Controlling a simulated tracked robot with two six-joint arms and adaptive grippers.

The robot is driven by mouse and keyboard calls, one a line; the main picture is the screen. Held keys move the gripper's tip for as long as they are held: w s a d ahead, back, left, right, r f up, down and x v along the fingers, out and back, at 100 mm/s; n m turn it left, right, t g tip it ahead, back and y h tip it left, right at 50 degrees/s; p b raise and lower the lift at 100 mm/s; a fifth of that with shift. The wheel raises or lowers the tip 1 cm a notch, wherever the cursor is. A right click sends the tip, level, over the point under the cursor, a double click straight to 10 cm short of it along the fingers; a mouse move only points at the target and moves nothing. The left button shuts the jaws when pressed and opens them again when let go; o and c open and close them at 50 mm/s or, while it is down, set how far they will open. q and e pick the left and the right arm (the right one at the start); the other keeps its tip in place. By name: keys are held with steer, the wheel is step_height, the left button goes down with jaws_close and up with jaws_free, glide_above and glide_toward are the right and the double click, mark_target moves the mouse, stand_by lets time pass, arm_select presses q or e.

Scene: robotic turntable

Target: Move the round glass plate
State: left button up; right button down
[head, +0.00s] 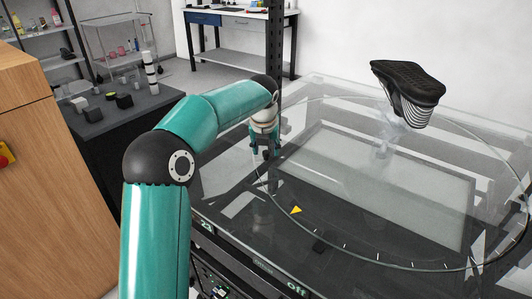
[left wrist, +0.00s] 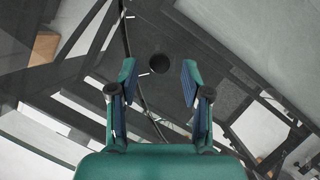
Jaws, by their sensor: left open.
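The round glass plate (head: 340,225) lies on the glass-topped turntable and spans most of the right half of the head view. Tick marks run along its rim, with a yellow triangle (head: 296,210) near its front left edge. My left gripper (head: 265,152) is at the plate's left edge, pointing down. In the left wrist view my left gripper (left wrist: 158,88) is open, with nothing solid between its fingers. The plate's dark thin rim line (left wrist: 128,50) shows there near the left finger. I cannot tell whether the fingers touch the glass. My right gripper is not in view.
A dark bench (head: 120,115) with small objects is at left, beside a wooden cabinet (head: 45,190). A white-topped table (head: 240,14) stands at the back. A dark post (head: 274,40) rises behind my gripper.

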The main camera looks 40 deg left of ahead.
arm_select(q)
steer(key=shift+w+a+f, duration=0.15)
steer(key=shift+f, duration=0.45)
jaws_close()
